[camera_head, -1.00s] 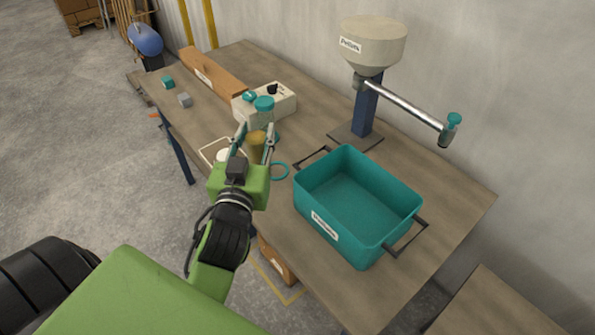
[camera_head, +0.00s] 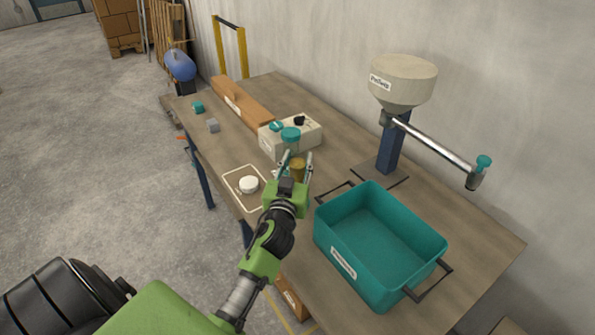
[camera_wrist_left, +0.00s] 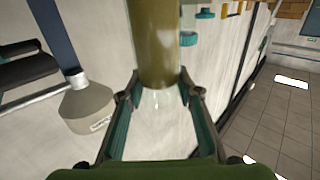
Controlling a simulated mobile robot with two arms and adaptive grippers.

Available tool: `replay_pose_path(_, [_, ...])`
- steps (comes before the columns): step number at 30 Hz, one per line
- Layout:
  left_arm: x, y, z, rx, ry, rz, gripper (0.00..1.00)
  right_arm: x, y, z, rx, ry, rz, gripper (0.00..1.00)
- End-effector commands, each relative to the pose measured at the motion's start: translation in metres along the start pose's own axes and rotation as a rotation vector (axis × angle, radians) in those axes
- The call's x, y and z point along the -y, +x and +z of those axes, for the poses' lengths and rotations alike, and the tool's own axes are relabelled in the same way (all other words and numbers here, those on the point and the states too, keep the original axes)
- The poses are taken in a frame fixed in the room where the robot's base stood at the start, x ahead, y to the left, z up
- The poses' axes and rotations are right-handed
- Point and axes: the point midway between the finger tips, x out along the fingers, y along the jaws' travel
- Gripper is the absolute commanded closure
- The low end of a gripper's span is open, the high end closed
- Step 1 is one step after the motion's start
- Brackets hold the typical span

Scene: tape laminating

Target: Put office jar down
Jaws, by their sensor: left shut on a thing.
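The jar (camera_head: 298,168) is clear with amber-brown contents and stands between the fingers of my left gripper (camera_head: 297,158). In the left wrist view, the fingers (camera_wrist_left: 160,108) press on the jar's clear part from both sides, and its olive-brown part (camera_wrist_left: 155,45) runs to the top edge. My right gripper is out of view.
A teal crate (camera_head: 340,262) with dark handles stands right of my gripper. A cream box (camera_head: 306,140) is behind, near a long brown box (camera_head: 241,104). A hopper stand (camera_head: 391,150) stands at the back.

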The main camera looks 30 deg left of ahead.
Motion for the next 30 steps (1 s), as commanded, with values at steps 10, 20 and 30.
replay_pose_path(10, [0.0,-0.001,0.028,-0.001,-0.001,0.0,1.0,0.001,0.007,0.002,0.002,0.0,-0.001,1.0])
replay_pose_path(20, [0.0,-0.001,0.032,0.001,0.0,-0.001,0.51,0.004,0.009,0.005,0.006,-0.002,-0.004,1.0])
replay_pose_path(30, [0.0,-0.001,0.031,0.001,0.0,-0.001,0.51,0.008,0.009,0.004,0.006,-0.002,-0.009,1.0])
